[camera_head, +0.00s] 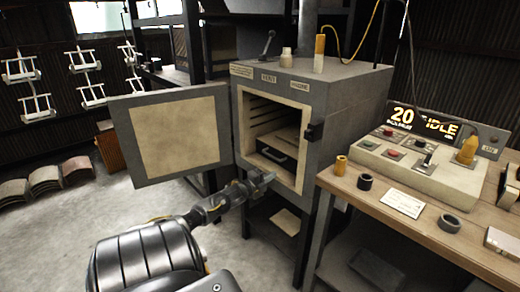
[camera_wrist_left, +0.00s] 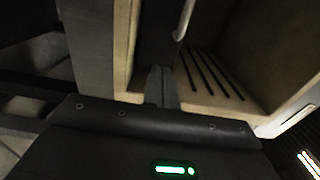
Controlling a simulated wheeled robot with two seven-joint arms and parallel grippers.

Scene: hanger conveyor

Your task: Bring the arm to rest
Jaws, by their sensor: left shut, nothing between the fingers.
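My left arm reaches in from the bottom left in the head view. Its gripper (camera_head: 265,180) is in front of the oven's opening, near the lower left of the frame. In the left wrist view the two fingers (camera_wrist_left: 162,85) are together with nothing between them. The grey oven (camera_head: 318,105) stands open, its door (camera_head: 172,135) swung out to the left. A dark tray (camera_head: 272,152) lies inside the chamber. I see no right gripper.
A wooden table (camera_head: 440,240) at the right holds a control panel (camera_head: 410,165), a display (camera_head: 425,122) reading 20 and IDLE, and small rings and cards. White hangers (camera_head: 85,75) hang at the back left. Open floor (camera_head: 60,240) lies at the left.

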